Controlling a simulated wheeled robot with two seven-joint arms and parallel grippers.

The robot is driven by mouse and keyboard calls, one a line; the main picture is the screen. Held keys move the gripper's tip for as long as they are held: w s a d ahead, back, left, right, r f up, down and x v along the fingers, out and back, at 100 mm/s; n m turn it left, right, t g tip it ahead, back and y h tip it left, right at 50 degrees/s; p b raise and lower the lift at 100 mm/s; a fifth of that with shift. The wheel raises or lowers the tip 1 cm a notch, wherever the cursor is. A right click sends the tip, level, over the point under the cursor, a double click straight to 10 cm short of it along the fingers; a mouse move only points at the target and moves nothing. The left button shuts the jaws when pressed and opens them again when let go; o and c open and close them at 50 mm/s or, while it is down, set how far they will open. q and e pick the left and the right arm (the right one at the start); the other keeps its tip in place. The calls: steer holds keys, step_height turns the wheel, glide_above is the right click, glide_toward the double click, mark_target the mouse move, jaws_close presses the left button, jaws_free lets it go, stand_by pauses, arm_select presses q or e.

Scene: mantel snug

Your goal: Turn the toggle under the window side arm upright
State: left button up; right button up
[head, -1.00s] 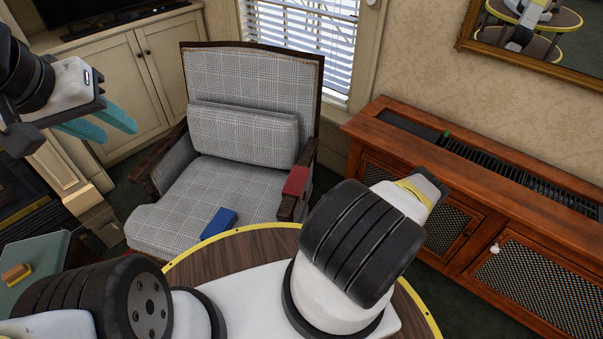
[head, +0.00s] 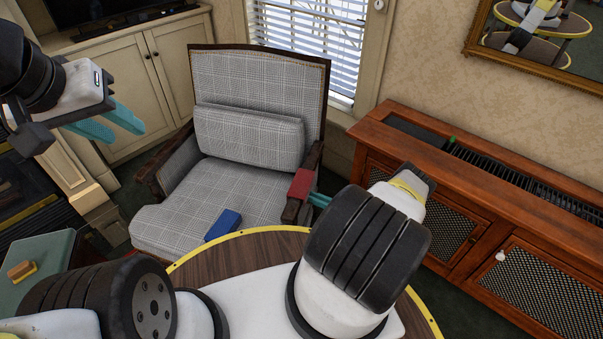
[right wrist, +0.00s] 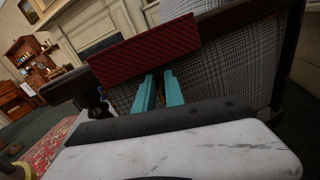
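The grey plaid armchair (head: 240,180) faces me, with its window side arm on the right. A red pad (head: 300,184) lies over that arm; it also shows in the right wrist view (right wrist: 146,55). I cannot make out a toggle under the arm. My right gripper (head: 320,200) is beside this arm, its teal fingers just showing past my wrist. In the right wrist view, the fingers (right wrist: 159,82) point at the space under the red pad, with a narrow gap between them and nothing seen in it. My left gripper (head: 128,122) is open and empty, at the upper left.
A blue block-like thing (head: 223,225) lies at the seat's front. A wooden radiator cabinet (head: 480,205) stands at right, a cream cabinet (head: 135,75) behind left. A green box-like surface (head: 40,262) is at lower left.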

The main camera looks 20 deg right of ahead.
jaws_close()
steer(key=shift+s+a+n, duration=0.1)
steer(key=shift+n, duration=0.9)
steer(key=shift+o, duration=1.7)
jaws_free()
steer(key=v, duration=0.8)
